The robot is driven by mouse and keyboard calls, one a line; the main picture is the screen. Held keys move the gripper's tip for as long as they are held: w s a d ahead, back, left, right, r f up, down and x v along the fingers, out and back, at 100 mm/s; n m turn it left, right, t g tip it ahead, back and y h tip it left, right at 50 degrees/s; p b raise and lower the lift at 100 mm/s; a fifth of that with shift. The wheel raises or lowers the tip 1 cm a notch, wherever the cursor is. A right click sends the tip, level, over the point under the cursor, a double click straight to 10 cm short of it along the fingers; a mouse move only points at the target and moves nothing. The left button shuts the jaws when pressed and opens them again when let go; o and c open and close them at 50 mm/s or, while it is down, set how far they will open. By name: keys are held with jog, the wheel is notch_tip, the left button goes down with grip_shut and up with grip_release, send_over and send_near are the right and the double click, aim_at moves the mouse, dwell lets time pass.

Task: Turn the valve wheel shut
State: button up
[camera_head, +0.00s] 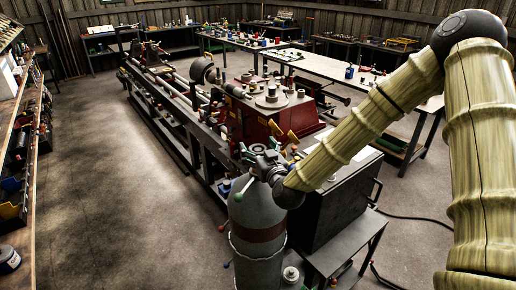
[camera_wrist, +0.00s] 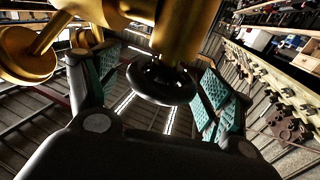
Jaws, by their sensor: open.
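A grey gas cylinder (camera_head: 258,212) with a brown band stands upright in the head view. My gripper (camera_head: 262,158) is at its top and hides much of the valve there. In the wrist view the black round valve wheel (camera_wrist: 162,86) sits on the end of a brass valve body (camera_wrist: 182,30). My gripper (camera_wrist: 158,76) is open, with one teal-padded finger to the left of the wheel and one to the right. A gap shows between the wheel and each pad, so the fingers look clear of it.
A brass fitting (camera_wrist: 28,55) juts out at the upper left of the wrist view, close to the left finger. A dark cabinet (camera_head: 335,205) stands right of the cylinder, and the red lathe (camera_head: 262,118) is behind. The floor (camera_head: 120,200) on the left is clear.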

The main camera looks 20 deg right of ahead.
jog(key=c, duration=1.1)
jog(key=shift+o, duration=0.2)
